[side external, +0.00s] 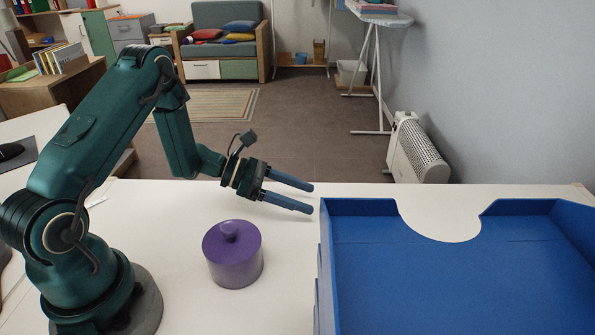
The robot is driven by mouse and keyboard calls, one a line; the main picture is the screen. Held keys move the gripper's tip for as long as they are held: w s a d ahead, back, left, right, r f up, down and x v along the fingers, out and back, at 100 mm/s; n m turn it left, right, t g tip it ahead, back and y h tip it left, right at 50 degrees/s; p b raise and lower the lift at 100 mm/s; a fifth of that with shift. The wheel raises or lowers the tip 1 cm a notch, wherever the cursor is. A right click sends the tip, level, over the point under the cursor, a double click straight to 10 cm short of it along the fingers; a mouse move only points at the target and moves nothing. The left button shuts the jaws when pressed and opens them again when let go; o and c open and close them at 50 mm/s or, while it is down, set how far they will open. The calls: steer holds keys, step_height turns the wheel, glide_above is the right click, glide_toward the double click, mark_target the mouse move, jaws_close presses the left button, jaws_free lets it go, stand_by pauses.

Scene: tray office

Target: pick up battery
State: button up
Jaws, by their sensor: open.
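My gripper (308,198) is open and empty. It points right, above the white table, near the back left corner of the blue tray (360,208). Its two blue-grey fingers are apart with nothing between them. I see no battery on the visible table or on the visible part of the tray floor. Part of the tray is cut off by the picture's lower edge.
A purple lidded pot (232,262) stands on the white table (180,215) below my gripper, left of the tray. The tray has raised walls with a rounded cutout at the back. The table around the pot is clear.

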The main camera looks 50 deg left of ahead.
steer(key=shift+x, duration=2.2)
steer(key=shift+s, duration=0.1)
jaws_close()
